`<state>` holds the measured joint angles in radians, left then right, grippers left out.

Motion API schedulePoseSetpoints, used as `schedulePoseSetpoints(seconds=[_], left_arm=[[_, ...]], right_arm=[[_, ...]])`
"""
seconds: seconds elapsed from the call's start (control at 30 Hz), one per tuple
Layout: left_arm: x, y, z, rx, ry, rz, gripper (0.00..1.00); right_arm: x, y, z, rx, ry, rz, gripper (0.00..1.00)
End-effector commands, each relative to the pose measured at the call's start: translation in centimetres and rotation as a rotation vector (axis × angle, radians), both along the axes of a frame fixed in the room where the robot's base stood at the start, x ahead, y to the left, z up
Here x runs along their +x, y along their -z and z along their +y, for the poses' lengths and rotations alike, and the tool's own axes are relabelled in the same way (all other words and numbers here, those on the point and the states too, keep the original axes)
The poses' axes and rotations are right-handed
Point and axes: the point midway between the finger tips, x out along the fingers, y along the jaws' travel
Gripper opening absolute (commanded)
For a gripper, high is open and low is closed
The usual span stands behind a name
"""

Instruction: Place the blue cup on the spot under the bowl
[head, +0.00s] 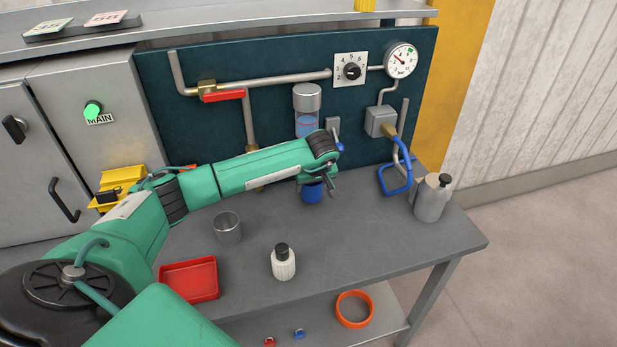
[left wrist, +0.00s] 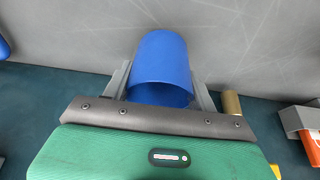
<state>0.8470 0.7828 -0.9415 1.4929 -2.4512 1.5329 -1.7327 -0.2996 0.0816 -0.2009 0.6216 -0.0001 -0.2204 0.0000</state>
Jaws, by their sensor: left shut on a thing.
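The blue cup (head: 312,194) is at the back of the grey bench, below the clear bowl (head: 307,122) with its grey top on the dark teal panel. My left gripper (head: 322,182) reaches over the cup from the left and is shut on it. In the left wrist view the blue cup (left wrist: 160,60) sits between the two grey fingers of my left gripper (left wrist: 160,88). I cannot tell whether the cup's base touches the bench. The spot under the bowl is not visible. My right gripper is not in view.
On the bench (head: 350,235) stand a metal cup (head: 227,228), a white bottle with black cap (head: 283,263), a red tray (head: 189,280) and a grey flask (head: 431,199). The bench's front right is clear.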

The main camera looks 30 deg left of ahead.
Motion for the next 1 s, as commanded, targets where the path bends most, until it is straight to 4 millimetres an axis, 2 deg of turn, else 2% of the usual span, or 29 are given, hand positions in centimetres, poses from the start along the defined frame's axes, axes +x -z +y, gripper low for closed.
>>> schedulePoseSetpoints(seconds=[0.27,0.4,0.8,0.83,0.93,1.0], left_arm=[[2.3,-0.2,2.8,-0.001,-0.004,0.000,0.36],[2.1,1.3,2.5,-0.001,0.001,0.002,0.36],[2.1,2.0,2.6,0.001,0.000,0.001,0.36],[2.1,2.0,2.5,0.000,0.000,0.000,0.60],[2.1,1.9,2.5,0.001,0.000,0.001,0.80],[2.1,1.9,2.5,0.001,0.000,0.001,0.80]], right_arm=[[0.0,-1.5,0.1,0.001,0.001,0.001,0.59],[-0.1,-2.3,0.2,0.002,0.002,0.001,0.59],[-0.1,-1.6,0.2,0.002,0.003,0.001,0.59],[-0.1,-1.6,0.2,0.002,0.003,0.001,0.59],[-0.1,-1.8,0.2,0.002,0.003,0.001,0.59],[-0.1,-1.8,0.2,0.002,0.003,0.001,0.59]])
